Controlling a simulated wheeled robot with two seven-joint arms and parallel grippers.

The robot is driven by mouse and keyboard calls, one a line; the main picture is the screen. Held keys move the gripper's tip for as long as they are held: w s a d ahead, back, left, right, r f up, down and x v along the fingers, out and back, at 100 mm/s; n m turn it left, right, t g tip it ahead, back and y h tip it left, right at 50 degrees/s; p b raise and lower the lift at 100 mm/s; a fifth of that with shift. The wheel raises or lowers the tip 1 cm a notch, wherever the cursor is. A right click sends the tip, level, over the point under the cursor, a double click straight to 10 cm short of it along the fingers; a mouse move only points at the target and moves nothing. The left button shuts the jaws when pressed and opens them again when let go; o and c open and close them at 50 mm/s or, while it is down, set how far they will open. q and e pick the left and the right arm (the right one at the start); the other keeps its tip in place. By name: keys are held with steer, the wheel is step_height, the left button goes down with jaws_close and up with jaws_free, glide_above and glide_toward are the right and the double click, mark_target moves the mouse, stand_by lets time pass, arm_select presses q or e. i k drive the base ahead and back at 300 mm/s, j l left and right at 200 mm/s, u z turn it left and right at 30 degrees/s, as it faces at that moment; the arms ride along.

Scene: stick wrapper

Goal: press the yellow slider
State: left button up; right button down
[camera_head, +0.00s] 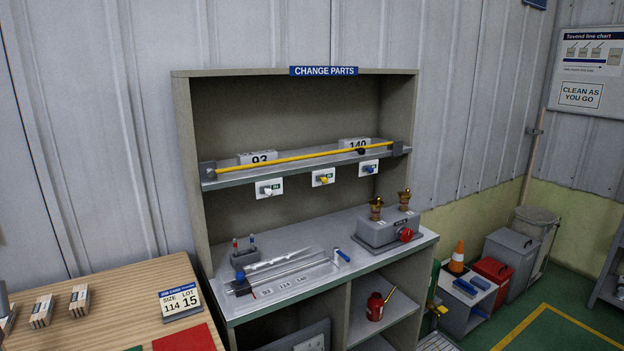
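A grey cabinet (186,160) marked CHANGE PARTS stands against the wall. A long yellow bar (290,158) runs along the front of its upper shelf between two grey end brackets, with a small dark knob (361,151) near its right end. Below the shelf edge hang three white plates with small knobs: a white one (268,190), a yellow one (324,180) and a blue one (369,169). I cannot tell for certain which yellow part is the slider. Neither of my grippers is in view.
The cabinet's worktop (343,215) holds a tray of rods (285,272) and a grey block with brass fittings and a red knob (406,235). A wooden table (120,300) stands at left. Bins and a cone (457,257) stand at right.

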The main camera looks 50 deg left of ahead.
mark_target(322, 177)
steer(key=i+j+u, duration=0.15)
steer(key=i+u, duration=0.4)
steer(key=u, duration=0.25)
steer(key=i+u, duration=0.4)
steer(key=i+l+u, duration=0.1)
steer(key=u, duration=0.3)
steer(key=i+u, duration=0.4)
steer(key=i, duration=0.2)
